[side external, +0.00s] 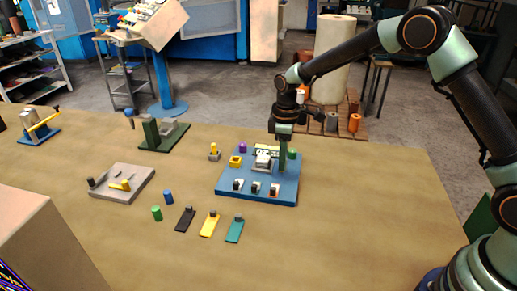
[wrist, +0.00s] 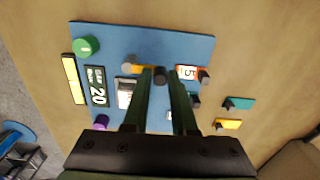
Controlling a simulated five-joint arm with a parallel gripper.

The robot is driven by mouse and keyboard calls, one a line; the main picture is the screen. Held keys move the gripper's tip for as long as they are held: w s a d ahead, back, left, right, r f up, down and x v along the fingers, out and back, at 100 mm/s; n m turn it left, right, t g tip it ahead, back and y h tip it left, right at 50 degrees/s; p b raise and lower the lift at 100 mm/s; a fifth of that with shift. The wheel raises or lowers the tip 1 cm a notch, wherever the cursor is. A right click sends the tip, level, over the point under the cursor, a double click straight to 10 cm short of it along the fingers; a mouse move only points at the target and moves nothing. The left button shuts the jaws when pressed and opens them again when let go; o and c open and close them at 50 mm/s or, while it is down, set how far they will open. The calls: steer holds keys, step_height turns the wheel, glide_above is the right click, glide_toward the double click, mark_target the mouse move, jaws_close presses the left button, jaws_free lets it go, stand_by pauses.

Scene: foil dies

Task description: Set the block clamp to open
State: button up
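No part carries a readable name, so I cannot tell for certain which is the block clamp. A grey plate with a yellow lever (side external: 121,185) lies left of centre. A green fixture with an upright block (side external: 151,135) stands behind it. My gripper (side external: 283,168) points down over the right part of a blue board (side external: 223,190), which also fills the middle of the wrist view (wrist: 190,43). In the wrist view its two dark green fingers (wrist: 160,82) are apart, with a small grey knob (wrist: 160,75) showing between their tips. Contact cannot be told.
The board carries a green knob (wrist: 87,45), a purple knob (wrist: 101,122), a display reading 20 (wrist: 96,86) and several small switches. Yellow (side external: 210,225), dark (side external: 185,219) and teal (side external: 235,231) strips lie in front. The table's front right is clear.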

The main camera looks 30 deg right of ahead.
steer(key=shift+o, duration=1.2)
steer(key=shift+r, duration=0.1)
step_height(320, 180, up, 12)
